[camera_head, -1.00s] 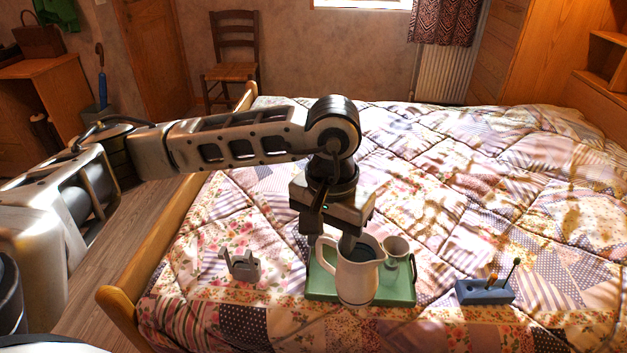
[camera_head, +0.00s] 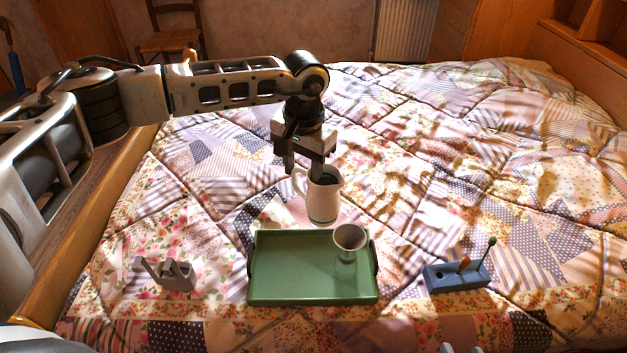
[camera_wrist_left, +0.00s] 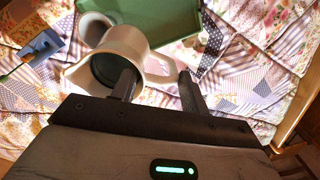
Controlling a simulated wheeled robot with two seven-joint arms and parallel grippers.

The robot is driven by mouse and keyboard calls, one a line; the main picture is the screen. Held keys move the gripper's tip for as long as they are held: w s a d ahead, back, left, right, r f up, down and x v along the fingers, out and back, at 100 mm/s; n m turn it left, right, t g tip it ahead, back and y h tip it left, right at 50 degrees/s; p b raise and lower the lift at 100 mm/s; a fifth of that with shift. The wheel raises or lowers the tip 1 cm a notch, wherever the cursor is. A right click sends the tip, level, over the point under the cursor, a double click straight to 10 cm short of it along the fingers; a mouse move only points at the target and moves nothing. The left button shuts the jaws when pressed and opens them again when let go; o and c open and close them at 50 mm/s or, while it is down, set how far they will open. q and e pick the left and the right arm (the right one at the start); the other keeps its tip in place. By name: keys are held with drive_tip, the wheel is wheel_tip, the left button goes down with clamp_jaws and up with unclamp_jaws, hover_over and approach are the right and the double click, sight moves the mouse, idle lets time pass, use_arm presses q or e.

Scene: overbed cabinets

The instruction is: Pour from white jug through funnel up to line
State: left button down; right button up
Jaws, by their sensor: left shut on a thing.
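The white jug (camera_head: 323,206) hangs upright from my left gripper (camera_head: 303,168), behind the tray's far edge. In the left wrist view the jug (camera_wrist_left: 128,42) has one finger of the gripper (camera_wrist_left: 157,85) over its dark mouth and the other beyond its handle. The exact grip is hard to see. The pale funnel (camera_head: 350,236) sits on a clear vessel (camera_head: 345,268) at the right of the green tray (camera_head: 290,275). No line on the vessel can be made out. Pale tips at the bottom edge, seemingly my right gripper (camera_head: 460,349), are mostly cut off.
A grey holder (camera_head: 178,276) stands on the quilt left of the tray. A blue block (camera_head: 455,278) with thin upright tools stands to the right. The tray's left and middle are bare. The patchwork quilt (camera_head: 430,150) is open behind.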

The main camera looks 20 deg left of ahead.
sight(305, 194)
use_arm(q)
wheel_tip(305, 194, down, 4)
drive_tip(key=b, duration=0.3)
drive_tip(key=shift+w, duration=0.1)
drive_tip(key=shift+r, duration=0.1)
drive_tip(key=shift+d, duration=0.1)
drive_tip(key=y, duration=0.2)
drive_tip(key=shift+d+t+y, duration=0.2)
drive_tip(key=shift+t+y, duration=0.2)
drive_tip(key=shift+a+y, duration=0.2)
drive_tip(key=shift+y, duration=0.1)
drive_tip(key=shift+d+f+y, duration=0.15)
drive_tip(key=shift+f+y, duration=0.05)
drive_tip(key=shift+y, duration=0.4)
